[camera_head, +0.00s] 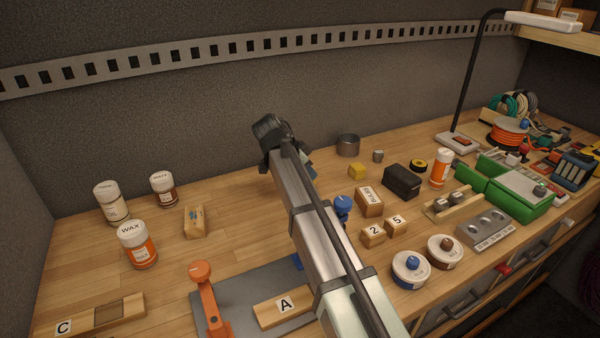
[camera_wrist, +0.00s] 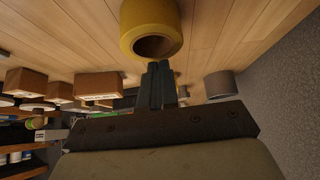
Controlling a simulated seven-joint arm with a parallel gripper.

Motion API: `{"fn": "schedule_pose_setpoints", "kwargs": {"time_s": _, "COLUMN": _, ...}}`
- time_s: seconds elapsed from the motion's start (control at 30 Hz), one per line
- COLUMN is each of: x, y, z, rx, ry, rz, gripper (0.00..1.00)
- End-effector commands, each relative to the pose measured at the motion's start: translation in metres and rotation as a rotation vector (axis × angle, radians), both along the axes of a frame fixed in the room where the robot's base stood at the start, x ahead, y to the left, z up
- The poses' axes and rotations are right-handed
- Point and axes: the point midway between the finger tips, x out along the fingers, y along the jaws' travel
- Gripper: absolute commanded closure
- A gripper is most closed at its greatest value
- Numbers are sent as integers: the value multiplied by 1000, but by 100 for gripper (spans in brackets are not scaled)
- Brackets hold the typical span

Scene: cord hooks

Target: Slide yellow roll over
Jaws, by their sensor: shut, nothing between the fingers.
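A yellow roll (camera_wrist: 150,14) lies on its side on the wooden worktop, its open hollow end towards the wrist camera. It fills the top middle of the wrist view, close to my fingertips. My gripper (camera_wrist: 160,68) is shut and empty, its dark fingers together with the tips just by the roll's rim. I cannot tell whether they touch it. In the head view my arm hides most of the gripper, and I cannot make out this roll clearly there.
A metal cup (camera_head: 348,145) stands near the wall. A yellow block (camera_head: 357,171), a cardboard box (camera_head: 369,201), a black case (camera_head: 402,181) and a black-and-yellow ring (camera_head: 418,165) lie right of my arm. Jars and a small wooden block (camera_head: 194,222) stand left, with clear worktop between.

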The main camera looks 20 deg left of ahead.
Motion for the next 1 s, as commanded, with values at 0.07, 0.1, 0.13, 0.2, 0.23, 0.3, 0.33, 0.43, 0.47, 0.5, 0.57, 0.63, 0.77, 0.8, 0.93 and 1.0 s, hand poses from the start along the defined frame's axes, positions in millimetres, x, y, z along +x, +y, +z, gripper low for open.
{"fn": "schedule_pose_setpoints", "kwargs": {"time_s": 0.07, "x": -1, "y": 0, "z": -5, "rx": 0, "ry": 0, "rz": 1, "gripper": 100}}
{"fn": "schedule_pose_setpoints", "kwargs": {"time_s": 0.1, "x": -1, "y": 0, "z": -7, "rx": -1, "ry": 1, "rz": -1, "gripper": 100}}
{"fn": "schedule_pose_setpoints", "kwargs": {"time_s": 0.13, "x": -1, "y": 0, "z": -8, "rx": 0, "ry": 1, "rz": -1, "gripper": 100}}
{"fn": "schedule_pose_setpoints", "kwargs": {"time_s": 0.2, "x": -1, "y": 0, "z": -10, "rx": 1, "ry": 2, "rz": -1, "gripper": 100}}
{"fn": "schedule_pose_setpoints", "kwargs": {"time_s": 0.23, "x": -1, "y": 0, "z": -10, "rx": 0, "ry": 3, "rz": -1, "gripper": 100}}
{"fn": "schedule_pose_setpoints", "kwargs": {"time_s": 0.3, "x": -1, "y": 0, "z": -11, "rx": 1, "ry": 4, "rz": 0, "gripper": 100}}
{"fn": "schedule_pose_setpoints", "kwargs": {"time_s": 0.33, "x": -1, "y": 0, "z": -12, "rx": 1, "ry": 6, "rz": -1, "gripper": 100}}
{"fn": "schedule_pose_setpoints", "kwargs": {"time_s": 0.43, "x": -2, "y": 0, "z": -13, "rx": 2, "ry": 7, "rz": -2, "gripper": 100}}
{"fn": "schedule_pose_setpoints", "kwargs": {"time_s": 0.47, "x": -2, "y": 0, "z": -13, "rx": 1, "ry": 8, "rz": -1, "gripper": 100}}
{"fn": "schedule_pose_setpoints", "kwargs": {"time_s": 0.5, "x": -2, "y": 0, "z": -13, "rx": 1, "ry": 8, "rz": -1, "gripper": 100}}
{"fn": "schedule_pose_setpoints", "kwargs": {"time_s": 0.57, "x": -4, "y": 1, "z": -14, "rx": 0, "ry": 9, "rz": -1, "gripper": 100}}
{"fn": "schedule_pose_setpoints", "kwargs": {"time_s": 0.63, "x": -9, "y": 6, "z": -14, "rx": -1, "ry": 11, "rz": -1, "gripper": 100}}
{"fn": "schedule_pose_setpoints", "kwargs": {"time_s": 0.77, "x": -28, "y": 24, "z": -14, "rx": -1, "ry": 11, "rz": 3, "gripper": 100}}
{"fn": "schedule_pose_setpoints", "kwargs": {"time_s": 0.8, "x": -35, "y": 31, "z": -15, "rx": -2, "ry": 12, "rz": 3, "gripper": 100}}
{"fn": "schedule_pose_setpoints", "kwargs": {"time_s": 0.93, "x": -55, "y": 52, "z": -14, "rx": -2, "ry": 10, "rz": 4, "gripper": 100}}
{"fn": "schedule_pose_setpoints", "kwargs": {"time_s": 1.0, "x": -67, "y": 64, "z": -14, "rx": -3, "ry": 11, "rz": 5, "gripper": 100}}
